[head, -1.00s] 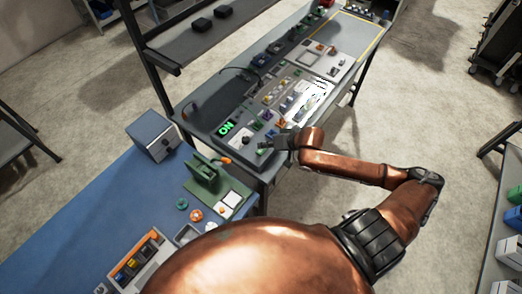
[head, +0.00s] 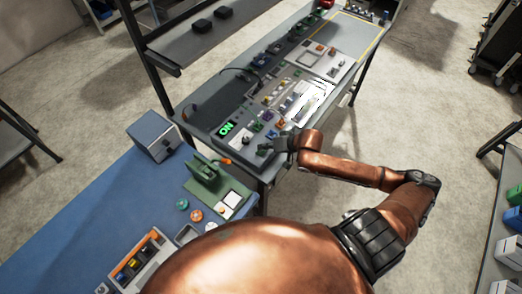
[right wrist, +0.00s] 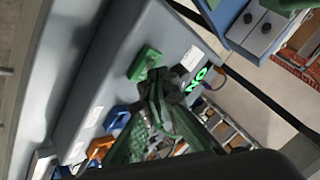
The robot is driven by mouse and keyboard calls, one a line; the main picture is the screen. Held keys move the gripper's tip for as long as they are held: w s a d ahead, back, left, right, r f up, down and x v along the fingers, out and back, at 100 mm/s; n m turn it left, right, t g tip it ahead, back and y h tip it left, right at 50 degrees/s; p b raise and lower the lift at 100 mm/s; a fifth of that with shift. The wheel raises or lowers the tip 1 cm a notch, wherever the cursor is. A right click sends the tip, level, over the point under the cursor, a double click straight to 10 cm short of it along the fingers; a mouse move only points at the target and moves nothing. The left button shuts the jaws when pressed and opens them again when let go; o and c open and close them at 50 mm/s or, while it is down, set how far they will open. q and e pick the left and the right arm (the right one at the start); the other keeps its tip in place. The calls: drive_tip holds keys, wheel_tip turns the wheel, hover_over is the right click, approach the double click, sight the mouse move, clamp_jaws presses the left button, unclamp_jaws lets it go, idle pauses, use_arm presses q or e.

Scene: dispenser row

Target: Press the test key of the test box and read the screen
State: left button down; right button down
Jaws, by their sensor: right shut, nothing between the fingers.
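The test box is a grey housing (head: 236,145) at the near end of the grey bench, with a dark screen (head: 227,128) that reads "ON" in bright green. The same "ON" screen shows sideways in the right wrist view (right wrist: 197,80). A green block (right wrist: 144,63), possibly the key, stands up from the grey top. My right gripper (head: 273,146) is shut and empty, low over the near right corner of the box. In the right wrist view its fingertips (right wrist: 160,82) are close beside the green block. I cannot tell whether they touch it. My left gripper is out of view.
Small coloured parts and a white-framed panel (head: 322,60) fill the bench beyond the box. A blue-topped table (head: 85,225) stands at the near left with a grey box (head: 152,135) and a green fixture (head: 203,172).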

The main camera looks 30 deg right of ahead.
sight(263, 151)
drive_tip(key=shift+f, duration=0.55)
idle(0.9)
drive_tip(key=shift+r+p, duration=0.9)
drive_tip(key=shift+p, duration=0.45)
drive_tip(key=shift+r, duration=0.15)
wheel_tip(263, 151, up, 5)
drive_tip(key=p, duration=0.6)
